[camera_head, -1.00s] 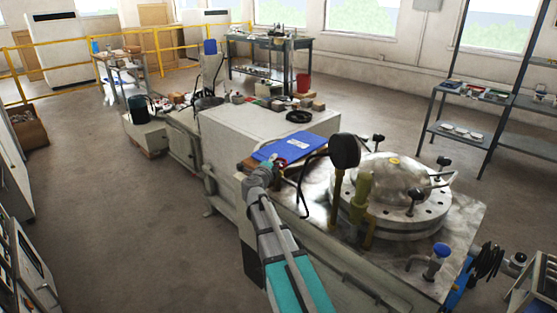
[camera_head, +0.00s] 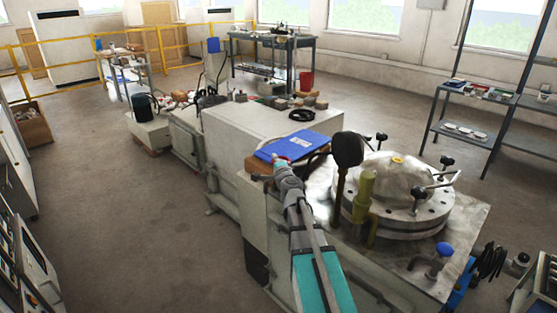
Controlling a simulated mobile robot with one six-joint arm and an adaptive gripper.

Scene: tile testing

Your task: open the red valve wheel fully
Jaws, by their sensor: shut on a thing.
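The fingers are too small to make out singly. How far the wheel is turned cannot be seen.
A blue folder (camera_head: 292,145) lies behind the wheel. To the right stand a dark paddle-shaped part (camera_head: 347,150), an olive-green upright part (camera_head: 366,188), a round metal lid (camera_head: 395,180) and a blue-topped knob (camera_head: 443,249). Open floor (camera_head: 130,230) lies left.

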